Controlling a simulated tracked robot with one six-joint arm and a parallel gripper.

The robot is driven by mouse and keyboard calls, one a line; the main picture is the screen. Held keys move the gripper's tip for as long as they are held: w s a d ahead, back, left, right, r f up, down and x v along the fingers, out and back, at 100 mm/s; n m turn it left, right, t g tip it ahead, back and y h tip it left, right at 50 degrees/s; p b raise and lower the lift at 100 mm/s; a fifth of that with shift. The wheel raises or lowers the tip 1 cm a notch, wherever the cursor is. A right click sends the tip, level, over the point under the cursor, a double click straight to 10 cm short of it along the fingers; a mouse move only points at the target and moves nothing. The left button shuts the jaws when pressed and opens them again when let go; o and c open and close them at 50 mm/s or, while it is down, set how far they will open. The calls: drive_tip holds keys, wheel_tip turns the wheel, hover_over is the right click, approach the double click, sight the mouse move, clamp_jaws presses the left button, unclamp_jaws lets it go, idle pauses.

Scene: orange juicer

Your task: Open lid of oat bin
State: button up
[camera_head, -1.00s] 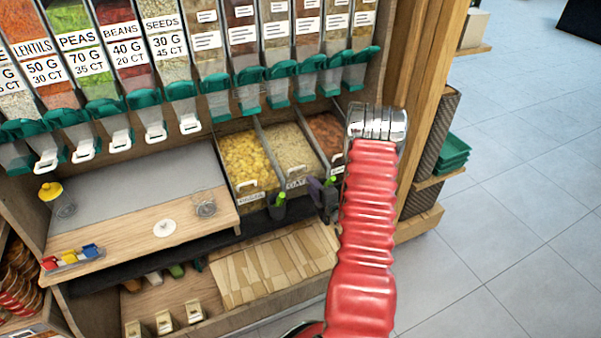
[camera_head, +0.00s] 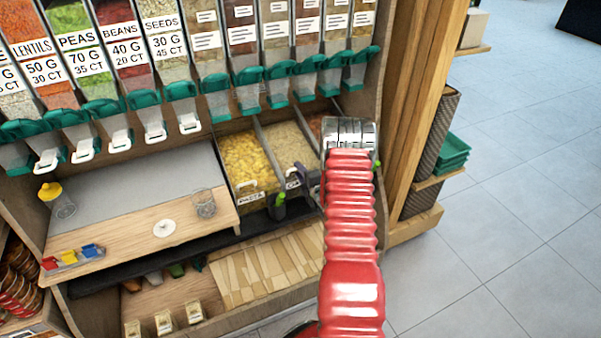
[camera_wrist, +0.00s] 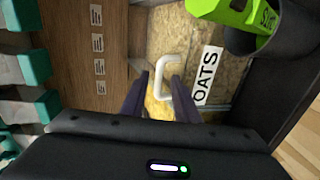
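The oat bin (camera_head: 287,142) is the middle one of the low bins in the head view, with pale flakes behind a clear lid. In the wrist view its white handle (camera_wrist: 162,78) stands out from the lid beside the "OATS" label (camera_wrist: 206,76). My gripper (camera_wrist: 160,84) is open, its two dark purple fingers spread with part of the handle between their tips. I cannot tell whether either finger touches it. In the head view my gripper (camera_head: 305,181) is at the bin's front, partly hiding its label and handle. The lid looks shut.
A green scoop (camera_wrist: 238,14) in a dark holder is close to my gripper in the wrist view. The pasta bin (camera_head: 244,160) is to the left, and another bin (camera_head: 315,124) is partly behind my arm. Green-handled dispensers (camera_head: 247,76) hang above.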

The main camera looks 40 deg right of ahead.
clamp_jaws()
idle(0.6)
